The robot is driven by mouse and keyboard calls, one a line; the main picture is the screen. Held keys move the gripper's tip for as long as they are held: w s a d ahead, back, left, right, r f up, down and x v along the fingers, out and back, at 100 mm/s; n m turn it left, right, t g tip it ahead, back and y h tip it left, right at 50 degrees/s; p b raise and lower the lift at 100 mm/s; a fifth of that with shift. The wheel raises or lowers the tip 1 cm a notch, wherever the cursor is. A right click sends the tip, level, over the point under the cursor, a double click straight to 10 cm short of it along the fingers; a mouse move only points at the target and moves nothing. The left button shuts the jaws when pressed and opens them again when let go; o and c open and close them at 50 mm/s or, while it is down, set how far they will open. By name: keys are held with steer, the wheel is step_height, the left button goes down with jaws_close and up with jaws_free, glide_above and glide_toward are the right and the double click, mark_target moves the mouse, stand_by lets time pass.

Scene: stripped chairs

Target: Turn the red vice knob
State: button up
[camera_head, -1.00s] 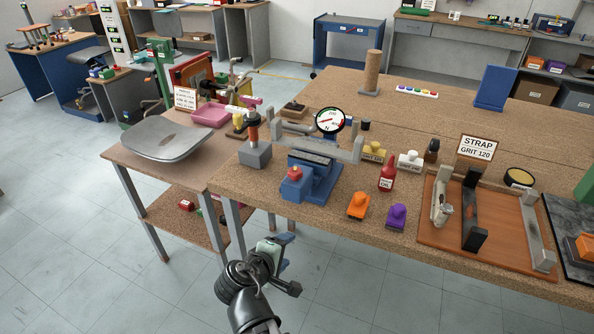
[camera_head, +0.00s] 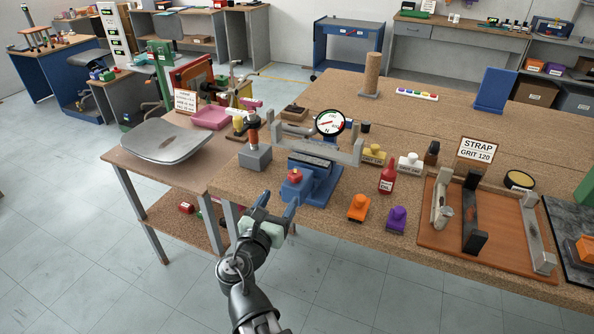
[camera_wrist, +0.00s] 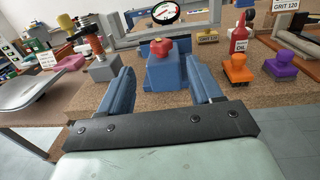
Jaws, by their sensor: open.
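The red vice knob (camera_head: 295,175) sits on top of the blue vice (camera_head: 322,184) at the front edge of the workbench. My gripper (camera_head: 278,206) is open and empty, in front of the vice and a little to the lower left of the knob in the head view. In the wrist view the red knob (camera_wrist: 162,47) shows upright on its blue block, beyond and between my two blue fingers (camera_wrist: 162,88). The fingers appear apart from the knob. The vice jaws behind the block are partly hidden in the wrist view.
A round dial gauge (camera_head: 330,122) stands behind the vice. A grey block with an orange-and-black post (camera_head: 255,155) is to its left. A red bottle (camera_head: 387,180), an orange stamp-like piece (camera_head: 358,208) and a purple one (camera_head: 396,218) stand to its right. The floor in front is clear.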

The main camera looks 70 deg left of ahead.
mark_target(297, 170)
steer(key=x, duration=1.3)
steer(key=shift+w, duration=0.1)
steer(key=shift+c, duration=0.3)
steer(key=c, duration=0.9)
